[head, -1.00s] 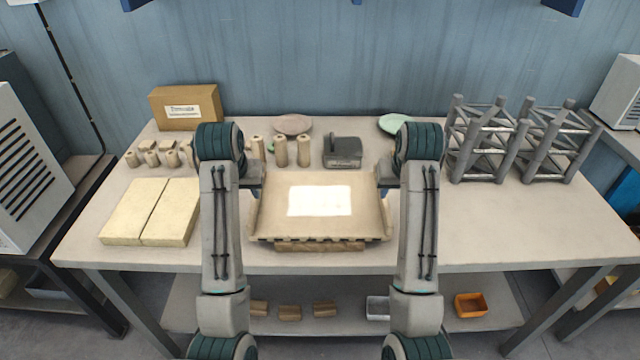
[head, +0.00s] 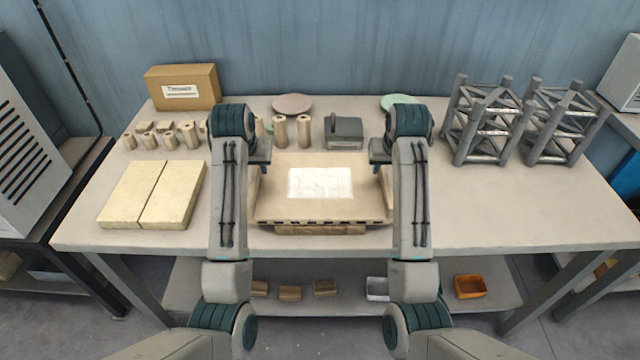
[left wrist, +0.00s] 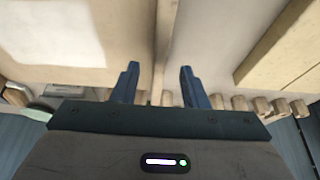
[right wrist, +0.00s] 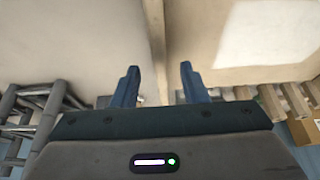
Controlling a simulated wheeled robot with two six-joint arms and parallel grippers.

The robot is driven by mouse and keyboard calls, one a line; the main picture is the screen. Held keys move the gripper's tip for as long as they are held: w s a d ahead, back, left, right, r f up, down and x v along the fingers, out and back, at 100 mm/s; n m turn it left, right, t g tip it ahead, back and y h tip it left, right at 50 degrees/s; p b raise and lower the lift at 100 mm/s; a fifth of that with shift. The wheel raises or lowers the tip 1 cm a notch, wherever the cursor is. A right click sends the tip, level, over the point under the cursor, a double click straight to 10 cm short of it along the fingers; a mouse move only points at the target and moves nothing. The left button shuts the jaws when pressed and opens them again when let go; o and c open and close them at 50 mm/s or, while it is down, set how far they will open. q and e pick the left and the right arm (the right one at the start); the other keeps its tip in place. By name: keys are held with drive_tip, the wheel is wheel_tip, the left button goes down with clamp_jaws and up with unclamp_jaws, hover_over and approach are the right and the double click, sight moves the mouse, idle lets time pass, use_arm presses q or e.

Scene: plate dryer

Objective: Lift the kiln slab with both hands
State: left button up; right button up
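The kiln slab (head: 285,210) is a flat beige board with a white patch (head: 320,183) on top, in the middle of the table. It lies level on a brown support (head: 320,229) under its front edge. My left gripper (head: 262,158) is at the slab's left edge and my right gripper (head: 379,158) is at its right edge. In the left wrist view, the left gripper's fingers (left wrist: 159,75) are apart, with the slab's edge line between them. In the right wrist view, the right gripper's fingers (right wrist: 158,75) are likewise apart around the edge line. Finger contact is not visible.
Yellowish blocks (head: 152,195) lie to the left. Small cylinders (head: 282,132), a grey block (head: 344,133), plates (head: 292,104) and a cardboard box (head: 181,87) stand behind. Grey lattice frames (head: 487,120) stand at the back right. The front right tabletop (head: 530,210) is clear.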

sight(255, 172)
use_arm(q)
drive_tip(key=x, duration=0.4)
drive_tip(key=shift+w+f, duration=0.1)
drive_tip(key=shift+f, duration=0.05)
use_arm(e)
drive_tip(key=x, duration=0.4)
drive_tip(key=shift+w+f, duration=0.1)
drive_tip(key=shift+f, duration=0.05)
use_arm(q)
clamp_jaws()
use_arm(e)
clamp_jaws()
idle(0.6)
